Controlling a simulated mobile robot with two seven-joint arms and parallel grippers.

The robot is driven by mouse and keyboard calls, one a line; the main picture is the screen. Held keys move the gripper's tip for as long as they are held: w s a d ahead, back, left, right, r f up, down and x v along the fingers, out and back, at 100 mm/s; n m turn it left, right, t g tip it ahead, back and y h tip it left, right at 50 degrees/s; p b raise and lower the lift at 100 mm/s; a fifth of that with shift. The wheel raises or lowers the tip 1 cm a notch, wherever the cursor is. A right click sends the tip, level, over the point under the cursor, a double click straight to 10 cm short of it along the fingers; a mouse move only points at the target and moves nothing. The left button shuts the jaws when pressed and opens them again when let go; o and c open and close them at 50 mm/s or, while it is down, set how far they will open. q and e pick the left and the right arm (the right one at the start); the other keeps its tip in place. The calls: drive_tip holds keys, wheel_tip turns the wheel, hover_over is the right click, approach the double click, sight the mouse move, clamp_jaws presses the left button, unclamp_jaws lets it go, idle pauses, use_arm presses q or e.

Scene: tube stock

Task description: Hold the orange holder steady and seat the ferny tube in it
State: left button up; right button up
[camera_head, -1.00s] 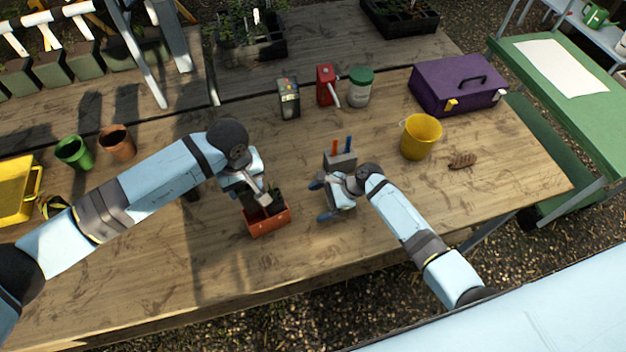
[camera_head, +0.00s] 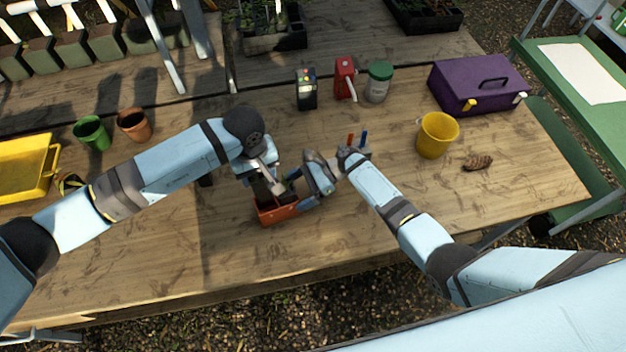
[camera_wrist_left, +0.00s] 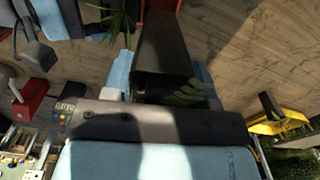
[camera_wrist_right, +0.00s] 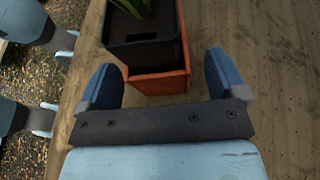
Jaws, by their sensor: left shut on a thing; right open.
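The orange holder (camera_head: 280,213) stands on the wooden table, its wall also showing in the right wrist view (camera_wrist_right: 160,86). My left gripper (camera_head: 265,178) is shut on the dark ferny tube (camera_wrist_left: 165,45), whose fern leaves (camera_wrist_left: 190,95) show in the left wrist view. The tube's lower end is at the holder's left part; I cannot tell how deep it sits. Another dark tube (camera_wrist_right: 145,45) with spiky leaves stands at the holder's right end. My right gripper (camera_wrist_right: 162,80) is open, its fingers to either side of that end, with gaps visible.
A grey caddy with red and blue sticks (camera_head: 358,150) stands just behind my right wrist. A yellow bucket (camera_head: 437,136) and a brown cone-like thing (camera_head: 478,162) are to the right. The table in front of the holder is clear.

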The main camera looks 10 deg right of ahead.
drive_tip(key=shift+x, duration=1.5)
drive_tip(key=c, duration=0.9)
drive_tip(key=shift+c, duration=0.2)
